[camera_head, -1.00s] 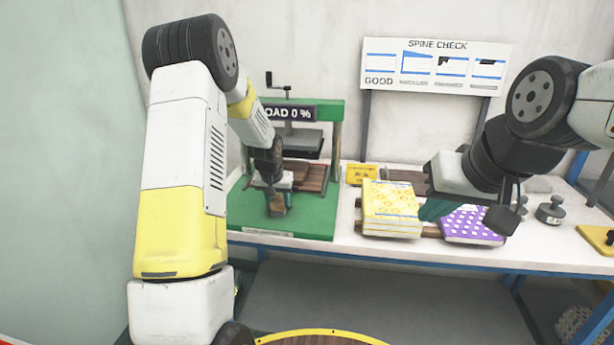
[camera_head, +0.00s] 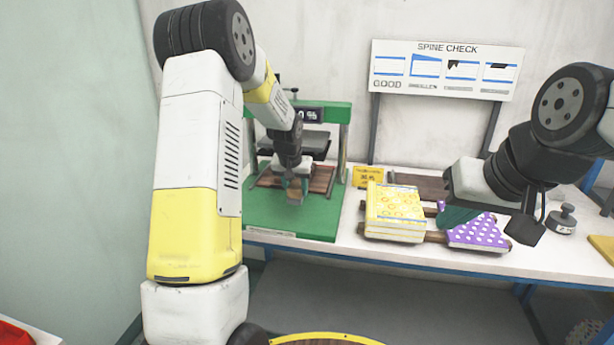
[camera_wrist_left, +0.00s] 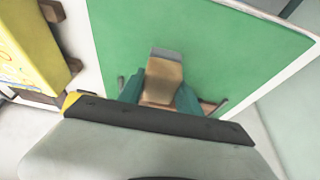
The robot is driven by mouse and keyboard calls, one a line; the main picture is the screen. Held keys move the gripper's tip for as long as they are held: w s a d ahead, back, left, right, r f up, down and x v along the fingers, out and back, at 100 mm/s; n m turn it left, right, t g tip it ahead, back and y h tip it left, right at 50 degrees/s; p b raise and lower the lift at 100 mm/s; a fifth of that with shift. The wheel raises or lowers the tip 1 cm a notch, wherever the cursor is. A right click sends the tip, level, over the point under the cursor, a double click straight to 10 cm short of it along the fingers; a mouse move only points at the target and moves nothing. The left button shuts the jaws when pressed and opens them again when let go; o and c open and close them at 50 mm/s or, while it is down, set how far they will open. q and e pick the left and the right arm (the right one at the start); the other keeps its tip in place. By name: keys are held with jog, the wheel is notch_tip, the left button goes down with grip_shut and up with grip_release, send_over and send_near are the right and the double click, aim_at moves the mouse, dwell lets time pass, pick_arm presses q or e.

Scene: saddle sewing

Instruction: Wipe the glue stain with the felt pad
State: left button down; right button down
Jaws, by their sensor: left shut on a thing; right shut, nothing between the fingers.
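My left gripper (camera_head: 292,186) is shut on a tan block with a grey end, which looks like the felt pad (camera_head: 295,197). It holds the pad over the green base (camera_head: 290,220) of the press, in front of the press's brown boards. In the left wrist view the pad (camera_wrist_left: 165,72) sits between the teal fingers, its grey end pointing away over bare green. I cannot tell whether it touches the base. No glue stain can be made out. My right gripper (camera_head: 456,215) is shut and empty, beside the yellow books and above the purple one.
The green press (camera_head: 338,112) with its display stands at the back left. Yellow patterned books (camera_head: 396,212) and a purple dotted book (camera_head: 476,234) lie right of it. A metal weight (camera_head: 562,219) stands farther right. A SPINE CHECK board (camera_head: 445,68) stands behind.

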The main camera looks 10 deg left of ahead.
pick_arm(q)
jog(key=shift+r, duration=1.4)
